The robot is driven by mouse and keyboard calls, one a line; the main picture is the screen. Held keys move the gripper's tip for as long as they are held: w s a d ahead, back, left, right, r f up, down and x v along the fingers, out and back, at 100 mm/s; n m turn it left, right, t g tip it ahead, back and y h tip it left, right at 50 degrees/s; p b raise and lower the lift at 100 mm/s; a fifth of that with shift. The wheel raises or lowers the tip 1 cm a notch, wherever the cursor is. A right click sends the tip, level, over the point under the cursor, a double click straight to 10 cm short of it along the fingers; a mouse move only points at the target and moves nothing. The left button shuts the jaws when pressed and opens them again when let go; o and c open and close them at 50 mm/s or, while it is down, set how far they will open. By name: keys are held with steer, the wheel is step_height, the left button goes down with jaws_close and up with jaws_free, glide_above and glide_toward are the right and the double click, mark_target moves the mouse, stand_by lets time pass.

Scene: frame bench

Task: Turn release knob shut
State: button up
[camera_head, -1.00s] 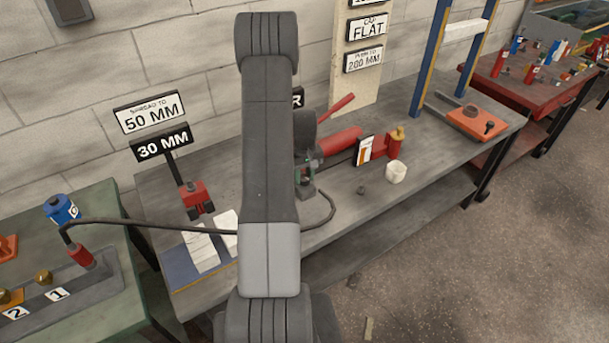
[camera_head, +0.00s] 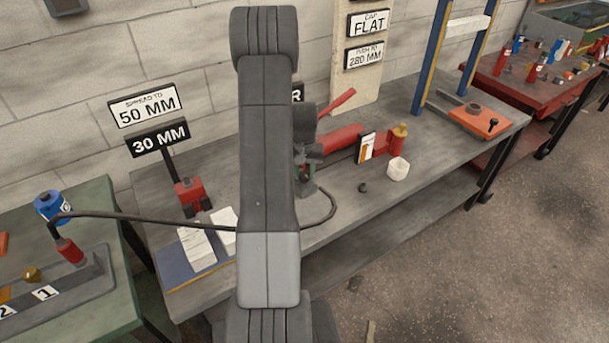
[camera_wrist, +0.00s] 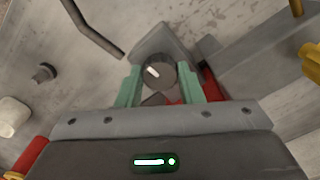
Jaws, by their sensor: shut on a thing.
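The release knob (camera_wrist: 158,72) is a dark round knob with a white pointer mark, seen in the wrist view on a grey block. The mark points toward the upper left. My gripper (camera_wrist: 160,80) has its two green fingers on either side of the knob and is shut on it. In the head view, my arm hides the knob and most of the gripper; a little green shows beside the red pump cylinder (camera_head: 342,138). A red pump handle (camera_head: 337,102) slants up behind it.
A white cup (camera_head: 398,169) and a small dark cap (camera_head: 363,187) stand on the bench right of my gripper. A black hose (camera_head: 150,222) runs left to the green table. A red spreader (camera_head: 191,194) and papers (camera_head: 197,248) lie left of my arm.

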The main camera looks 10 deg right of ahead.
mark_target(305, 174)
steer(key=shift+m, duration=0.5)
steer(key=o, duration=1)
steer(key=shift+c, duration=0.2)
steer(key=shift+r, duration=0.1)
step_height(305, 174, up, 14)
steer(key=b, duration=0.1)
steer(key=shift+f, duration=0.25)
step_height(305, 174, down, 14)
steer(key=shift+r+p, duration=0.15)
steer(key=shift+p, duration=0.2)
